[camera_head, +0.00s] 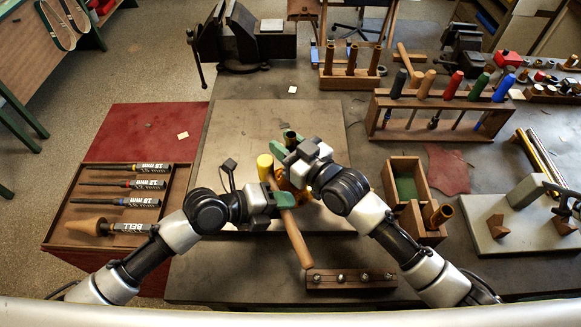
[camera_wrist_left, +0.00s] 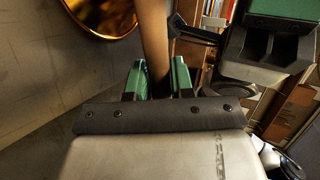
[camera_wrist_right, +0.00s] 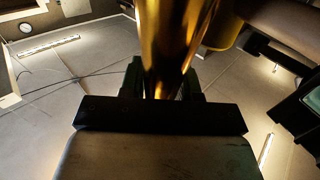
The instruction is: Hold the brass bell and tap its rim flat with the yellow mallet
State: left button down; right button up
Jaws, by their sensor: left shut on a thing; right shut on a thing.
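The yellow mallet has a yellow head (camera_head: 264,163) and a wooden handle (camera_head: 296,238). My left gripper (camera_head: 282,199) is shut around the handle below the head; the handle also stands between its fingers in the left wrist view (camera_wrist_left: 154,42). My right gripper (camera_head: 283,150) is shut on the brass bell (camera_head: 287,184), which the arms mostly hide in the head view. The bell's narrow golden tube rises between the fingers in the right wrist view (camera_wrist_right: 172,45). Its shiny flared rim shows in the left wrist view (camera_wrist_left: 104,18), apart from the handle. Contact between head and rim is hidden.
Both grippers are close together above a pale board (camera_head: 225,135) on the bench. A tool tray (camera_head: 72,207) lies left. A wooden block (camera_head: 350,279) sits in front. A wooden box (camera_head: 405,168) and tool rack (camera_head: 440,103) stand right. A vise (camera_head: 250,45) is behind.

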pick_arm(q)
notch_tip(320, 180, down, 3)
jog(key=shift+r, duration=1.6)
jog(key=shift+f, duration=1.55)
jog(key=shift+r, duration=1.55)
jog(key=shift+w, duration=0.1)
pick_arm(e)
jog(key=o, duration=1)
